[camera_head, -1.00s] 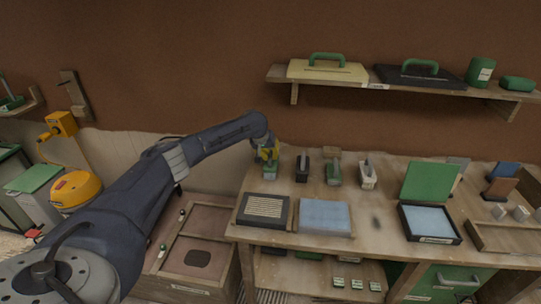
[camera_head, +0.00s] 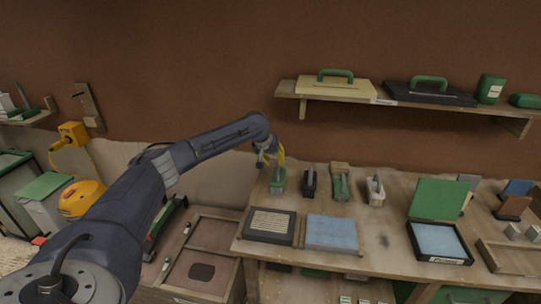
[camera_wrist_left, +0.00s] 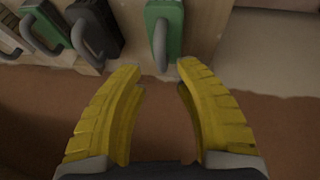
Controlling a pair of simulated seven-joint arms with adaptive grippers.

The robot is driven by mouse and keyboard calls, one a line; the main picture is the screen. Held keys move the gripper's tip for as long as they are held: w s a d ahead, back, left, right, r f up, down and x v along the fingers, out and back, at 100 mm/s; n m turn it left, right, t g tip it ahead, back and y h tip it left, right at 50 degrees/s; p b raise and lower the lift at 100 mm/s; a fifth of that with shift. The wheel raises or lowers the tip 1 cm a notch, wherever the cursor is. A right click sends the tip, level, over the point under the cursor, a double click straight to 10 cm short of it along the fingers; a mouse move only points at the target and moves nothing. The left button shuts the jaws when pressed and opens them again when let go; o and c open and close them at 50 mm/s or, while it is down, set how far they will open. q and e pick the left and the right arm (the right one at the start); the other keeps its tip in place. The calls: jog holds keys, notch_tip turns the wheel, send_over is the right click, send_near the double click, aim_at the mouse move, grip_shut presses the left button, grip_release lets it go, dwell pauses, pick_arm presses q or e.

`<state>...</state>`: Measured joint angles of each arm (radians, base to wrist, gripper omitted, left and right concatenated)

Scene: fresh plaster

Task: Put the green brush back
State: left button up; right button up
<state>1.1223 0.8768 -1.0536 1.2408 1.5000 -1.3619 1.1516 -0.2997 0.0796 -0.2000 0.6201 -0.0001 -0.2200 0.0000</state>
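A green brush (camera_head: 278,186) with a grey handle sits on the wooden bench at the left end of a row of tools. The same green tool with its grey handle shows at the top of the left wrist view (camera_wrist_left: 165,22). My left gripper (camera_head: 277,157) is just above and behind it, by the wall. In the left wrist view its yellow fingers (camera_wrist_left: 159,68) are apart with nothing between them, and the brush handle lies just beyond the tips. A second green tool (camera_head: 341,186) stands further right in the row. My right gripper is not in view.
A black tool (camera_head: 310,184) and a pale tool (camera_head: 376,190) share the row. In front lie a dark framed pad (camera_head: 270,227) and a blue block (camera_head: 331,233). A shelf (camera_head: 411,103) hangs above on the right. The bench is clear around the dark spot (camera_head: 384,240).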

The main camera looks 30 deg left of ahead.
pick_arm(q)
jog(key=shift+v, duration=2.75)
